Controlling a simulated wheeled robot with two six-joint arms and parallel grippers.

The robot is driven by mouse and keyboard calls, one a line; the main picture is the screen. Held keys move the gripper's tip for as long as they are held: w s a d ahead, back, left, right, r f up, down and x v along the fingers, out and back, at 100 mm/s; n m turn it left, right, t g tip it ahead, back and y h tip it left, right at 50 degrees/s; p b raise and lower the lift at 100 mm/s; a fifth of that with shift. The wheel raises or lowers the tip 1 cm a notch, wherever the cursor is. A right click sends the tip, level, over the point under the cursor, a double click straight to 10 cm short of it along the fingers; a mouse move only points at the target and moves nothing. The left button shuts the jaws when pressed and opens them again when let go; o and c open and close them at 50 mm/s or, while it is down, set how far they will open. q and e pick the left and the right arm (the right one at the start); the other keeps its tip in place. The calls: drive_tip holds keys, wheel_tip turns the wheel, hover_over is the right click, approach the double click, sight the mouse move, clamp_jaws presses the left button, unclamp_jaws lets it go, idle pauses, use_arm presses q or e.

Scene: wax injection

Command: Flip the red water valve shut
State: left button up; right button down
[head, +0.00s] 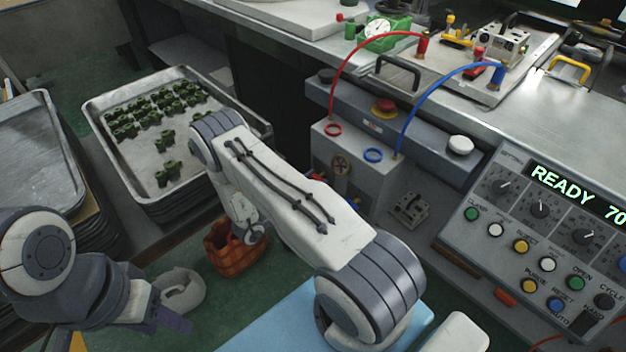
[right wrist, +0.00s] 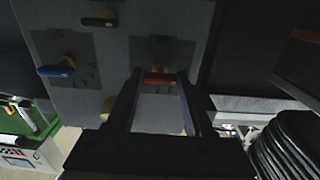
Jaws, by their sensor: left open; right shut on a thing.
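The red water valve's handle (right wrist: 160,77) shows in the right wrist view, on a grey panel with a darker square plate behind it. My right gripper (right wrist: 160,88) is shut on this red handle, with one dark finger on each side of it. A blue valve handle (right wrist: 56,69) points left on the same panel. My left gripper (head: 170,314) is open and empty, low at the left, away from the valves.
The grey machine box (head: 340,150) carries a red and a blue hose. The control panel (head: 540,240) stands at right. A metal tray (head: 105,165) of green parts is at left. An orange basket (head: 232,247) and a white roll (head: 180,290) are on the floor.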

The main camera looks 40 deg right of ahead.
drive_tip(key=shift+c, duration=1.4)
unclamp_jaws()
drive_tip(key=shift+a, duration=0.1)
drive_tip(key=a, duration=1)
drive_tip(key=shift+s+a, duration=0.15)
drive_tip(key=shift+s, duration=0.3)
